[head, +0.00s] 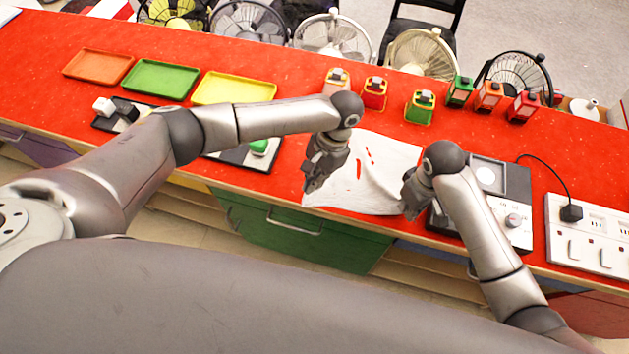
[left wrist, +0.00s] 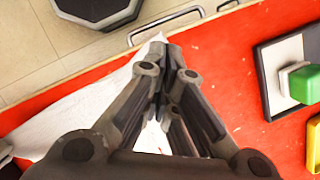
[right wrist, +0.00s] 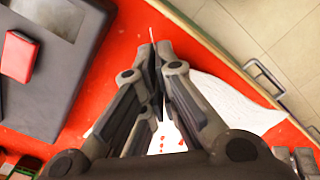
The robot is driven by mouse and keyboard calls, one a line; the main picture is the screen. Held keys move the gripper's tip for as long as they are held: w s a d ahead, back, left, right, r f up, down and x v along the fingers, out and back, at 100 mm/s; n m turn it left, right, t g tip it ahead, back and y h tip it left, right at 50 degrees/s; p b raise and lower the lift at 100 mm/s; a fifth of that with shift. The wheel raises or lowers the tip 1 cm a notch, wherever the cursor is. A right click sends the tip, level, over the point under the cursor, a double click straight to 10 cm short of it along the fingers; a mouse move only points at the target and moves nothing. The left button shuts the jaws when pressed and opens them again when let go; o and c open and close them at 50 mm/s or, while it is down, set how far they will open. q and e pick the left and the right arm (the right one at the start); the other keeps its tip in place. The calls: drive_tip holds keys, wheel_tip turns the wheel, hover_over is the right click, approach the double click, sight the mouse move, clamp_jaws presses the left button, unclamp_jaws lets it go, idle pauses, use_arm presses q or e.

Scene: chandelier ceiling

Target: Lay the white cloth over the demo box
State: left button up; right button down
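The white cloth (head: 375,175) lies creased on the red counter, with small red patches showing on it. My left gripper (head: 310,188) is at its left front corner; in the left wrist view its fingers (left wrist: 163,48) are closed with cloth (left wrist: 65,125) at the tips. My right gripper (head: 411,208) is at the cloth's right front; in the right wrist view its fingers (right wrist: 153,48) are closed on a thin sliver of cloth. The dark grey box with a knob, apparently the demo box (head: 515,185), stands right of the cloth, partly hidden by my right arm, and looks uncovered.
A white power strip (head: 590,240) with a plugged cable is at the right. Orange (head: 98,66), green (head: 160,78) and yellow (head: 234,88) trays lie at the left. Several small coloured lantern-like items (head: 423,106) stand behind the cloth. Fans (head: 333,37) line the far side.

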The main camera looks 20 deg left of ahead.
sight(311, 199)
use_arm(q)
drive_tip(key=o, duration=1.1)
drive_tip(key=shift+c, duration=0.2)
wheel_tip(311, 199, up, 4)
drive_tip(key=w+d, duration=0.2)
drive_tip(key=w, duration=0.1)
drive_tip(key=x, duration=1)
drive_tip(key=shift+a+r, duration=0.1)
drive_tip(key=shift+s, duration=0.1)
drive_tip(key=shift+c, duration=0.3)
